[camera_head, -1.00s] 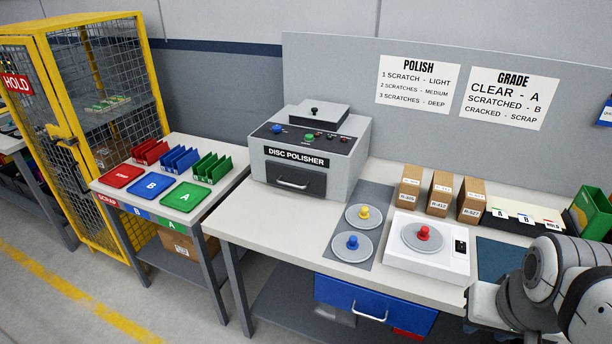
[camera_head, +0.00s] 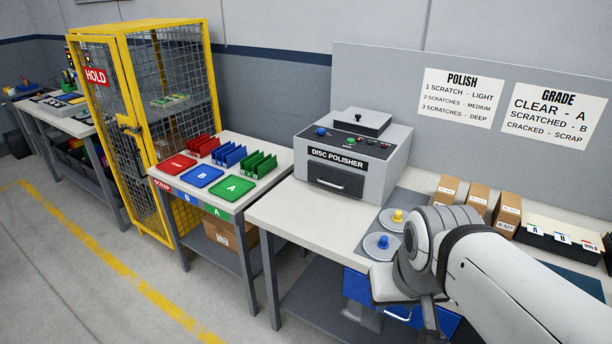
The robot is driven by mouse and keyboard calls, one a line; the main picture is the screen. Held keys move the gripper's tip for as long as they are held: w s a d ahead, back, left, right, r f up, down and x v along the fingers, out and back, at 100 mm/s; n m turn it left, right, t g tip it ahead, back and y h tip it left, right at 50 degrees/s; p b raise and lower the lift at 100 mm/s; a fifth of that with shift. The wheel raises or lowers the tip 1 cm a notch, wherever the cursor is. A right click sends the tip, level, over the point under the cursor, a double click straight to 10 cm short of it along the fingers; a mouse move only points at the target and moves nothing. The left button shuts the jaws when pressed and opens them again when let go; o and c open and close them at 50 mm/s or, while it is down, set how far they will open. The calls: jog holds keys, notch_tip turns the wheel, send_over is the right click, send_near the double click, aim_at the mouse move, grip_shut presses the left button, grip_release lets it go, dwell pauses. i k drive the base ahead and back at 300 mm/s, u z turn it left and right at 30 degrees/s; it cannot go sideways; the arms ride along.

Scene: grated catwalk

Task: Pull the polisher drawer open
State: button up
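The grey disc polisher (camera_head: 385,170) stands on the left part of the light workbench (camera_head: 300,215). Its dark drawer (camera_head: 337,178) sits in the front face under the "DISC POLISHER" label and looks closed. A silver bar handle (camera_head: 333,184) runs across the drawer front and nothing touches it. My gripper (camera_head: 428,318) is at the bench's front edge, lower and to the right of the polisher, apart from the drawer. My white wrist hides much of it, so I cannot tell whether its fingers are open or shut.
Cartons (camera_head: 478,197) stand behind my arm. A blue under-bench drawer (camera_head: 357,287) is near my gripper. A sorting table (camera_head: 260,193) and yellow cage (camera_head: 120,120) are left.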

aim_at(350, 184)
jog(key=u, duration=0.05)
jog(key=i, duration=1)
jog(key=u, duration=0.05)
